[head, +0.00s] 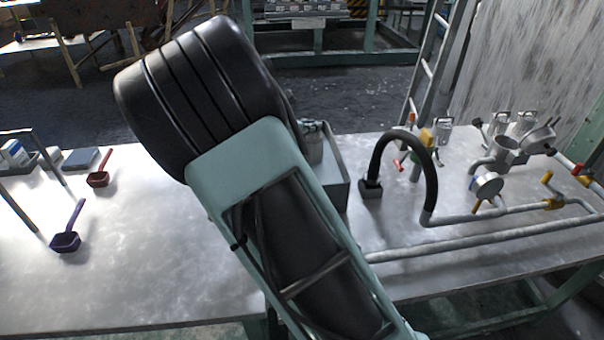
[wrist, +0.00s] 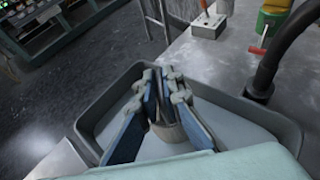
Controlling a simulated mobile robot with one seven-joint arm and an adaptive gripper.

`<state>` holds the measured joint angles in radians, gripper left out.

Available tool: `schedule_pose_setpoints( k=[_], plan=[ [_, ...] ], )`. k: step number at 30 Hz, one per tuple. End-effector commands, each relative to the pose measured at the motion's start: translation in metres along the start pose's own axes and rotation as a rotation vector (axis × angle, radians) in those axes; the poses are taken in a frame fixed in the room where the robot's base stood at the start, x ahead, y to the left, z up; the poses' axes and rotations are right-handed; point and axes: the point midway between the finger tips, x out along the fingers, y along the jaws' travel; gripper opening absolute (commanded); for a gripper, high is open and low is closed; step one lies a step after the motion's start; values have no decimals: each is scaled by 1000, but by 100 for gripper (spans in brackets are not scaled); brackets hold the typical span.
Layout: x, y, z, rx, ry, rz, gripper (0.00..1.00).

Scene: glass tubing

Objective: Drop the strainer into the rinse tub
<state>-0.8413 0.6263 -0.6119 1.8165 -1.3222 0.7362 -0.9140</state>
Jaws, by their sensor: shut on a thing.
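The rinse tub is a grey rectangular tub (head: 336,184) on the table, partly hidden behind my arm in the head view. In the wrist view its rim (wrist: 270,118) surrounds my gripper (wrist: 162,88) from above. The blue-padded fingers are close together over the tub's inside. They are shut on a small beige-grey round thing, which I take to be the strainer (wrist: 170,133); the fingers hide much of it.
A black curved hose (head: 402,135) and grey pipes (head: 480,235) with valves stand right of the tub. A purple scoop (head: 67,240) and a red scoop (head: 98,179) lie at the left. The table's front left is clear.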

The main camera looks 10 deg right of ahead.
Motion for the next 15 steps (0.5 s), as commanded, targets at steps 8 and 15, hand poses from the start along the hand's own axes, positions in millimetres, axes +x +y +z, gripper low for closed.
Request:
schedule_pose_setpoints(
  k=[8, 15],
  plan=[
    [0, 0, 0, 1, 0, 0, 8],
    [0, 0, 0, 0, 0, 1, 27]
  ],
)
